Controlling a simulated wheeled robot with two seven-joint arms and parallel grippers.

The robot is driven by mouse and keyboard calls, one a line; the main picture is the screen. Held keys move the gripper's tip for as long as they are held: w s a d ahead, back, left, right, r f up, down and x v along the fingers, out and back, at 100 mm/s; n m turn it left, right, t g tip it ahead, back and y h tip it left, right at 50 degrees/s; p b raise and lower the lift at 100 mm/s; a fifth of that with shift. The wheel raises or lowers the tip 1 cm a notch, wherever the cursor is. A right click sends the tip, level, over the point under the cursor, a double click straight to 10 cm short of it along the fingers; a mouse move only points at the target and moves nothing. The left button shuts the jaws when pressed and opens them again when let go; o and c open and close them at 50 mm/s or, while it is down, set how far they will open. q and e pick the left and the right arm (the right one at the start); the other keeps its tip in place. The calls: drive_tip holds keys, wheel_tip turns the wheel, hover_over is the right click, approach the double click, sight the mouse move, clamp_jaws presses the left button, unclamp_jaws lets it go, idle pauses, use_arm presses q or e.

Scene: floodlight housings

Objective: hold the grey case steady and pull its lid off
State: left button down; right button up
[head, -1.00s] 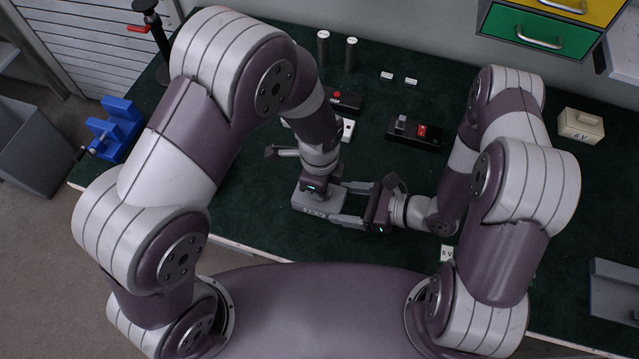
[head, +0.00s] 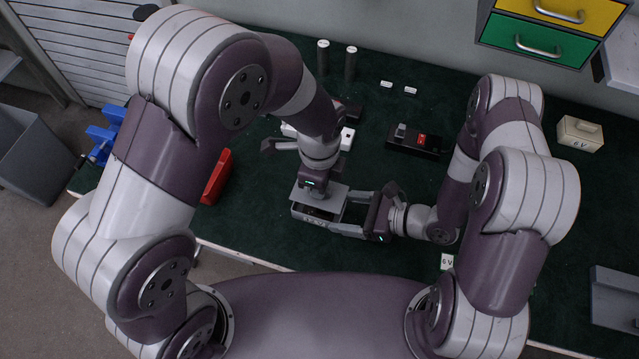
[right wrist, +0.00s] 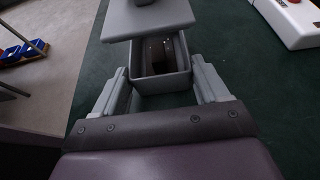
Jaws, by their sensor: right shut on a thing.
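The grey case (head: 304,215) stands on the dark green bench top in front of me. My right gripper (head: 335,214) is shut on it, one finger along each side; the right wrist view shows the case (right wrist: 165,85) between both fingers. The case's top is partly open, with something dark brown inside. The grey lid (head: 333,195) is raised clear above the case, level or nearly so, and shows in the right wrist view (right wrist: 148,20). My left gripper (head: 315,190) holds the lid from above; its fingertips are mostly hidden.
A black unit with a red switch (head: 421,141) lies behind. A red object (head: 216,178) shows beside my left arm. Two dark cylinders (head: 323,58) stand behind. The bench right of centre is mostly clear.

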drive_tip(key=o, duration=1.1)
drive_tip(key=shift+d, duration=0.1)
drive_tip(key=v, duration=1.2)
